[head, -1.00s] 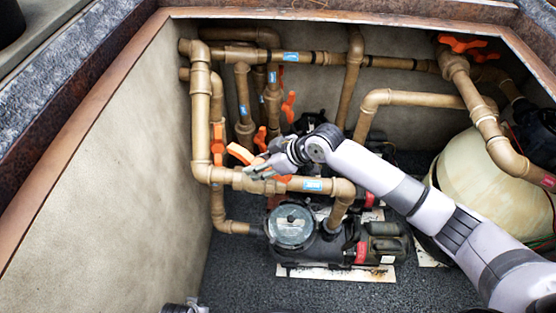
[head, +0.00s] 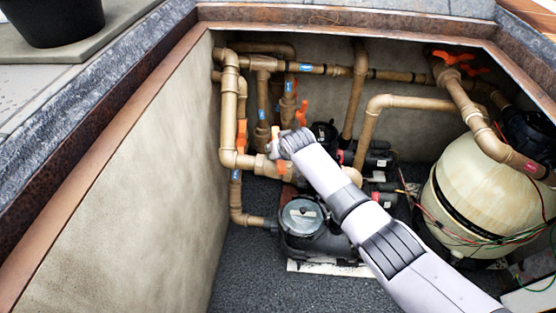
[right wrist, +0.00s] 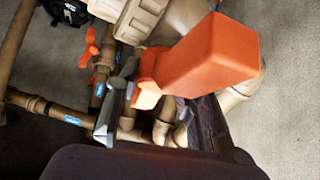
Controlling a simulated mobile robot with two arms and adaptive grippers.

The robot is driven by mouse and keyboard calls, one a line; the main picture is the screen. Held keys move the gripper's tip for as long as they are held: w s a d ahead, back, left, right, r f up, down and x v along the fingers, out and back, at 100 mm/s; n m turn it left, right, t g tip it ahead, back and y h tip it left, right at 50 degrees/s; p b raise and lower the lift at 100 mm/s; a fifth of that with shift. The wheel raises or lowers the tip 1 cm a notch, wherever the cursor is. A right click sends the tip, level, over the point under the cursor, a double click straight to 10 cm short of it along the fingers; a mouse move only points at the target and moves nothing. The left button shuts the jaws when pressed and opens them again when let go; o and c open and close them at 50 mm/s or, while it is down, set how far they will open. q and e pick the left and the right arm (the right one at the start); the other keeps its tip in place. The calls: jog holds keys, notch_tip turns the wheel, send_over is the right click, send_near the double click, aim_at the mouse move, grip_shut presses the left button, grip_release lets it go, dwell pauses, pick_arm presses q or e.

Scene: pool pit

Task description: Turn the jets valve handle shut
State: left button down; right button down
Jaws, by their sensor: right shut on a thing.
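An orange valve handle (right wrist: 205,58) fills the upper middle of the right wrist view, close to the camera. My right gripper (right wrist: 155,103) is shut on it, with a finger on either side of its lower part. In the head view my right gripper (head: 278,146) is over the tan pipe at the left-centre of the pit. Only a small orange piece of the handle (head: 275,131) shows there, just above the gripper; the wrist hides the rest. I cannot read which valve it is. My left gripper is not in view.
Other orange handles stand close by: one on the left pipe (head: 241,133) and one behind to the right (head: 301,112). A pump (head: 303,213) lies below. A large cream tank (head: 465,190) is at the right. The concrete wall (head: 150,170) bounds the left.

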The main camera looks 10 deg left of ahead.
jog(key=shift+r+m+h, duration=0.1)
jog(key=shift+m+h, duration=0.6)
jog(key=shift+m, duration=0.6)
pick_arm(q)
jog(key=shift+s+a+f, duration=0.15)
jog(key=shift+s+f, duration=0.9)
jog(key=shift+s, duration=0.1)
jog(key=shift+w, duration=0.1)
pick_arm(e)
jog(key=c, duration=1.1)
grip_release()
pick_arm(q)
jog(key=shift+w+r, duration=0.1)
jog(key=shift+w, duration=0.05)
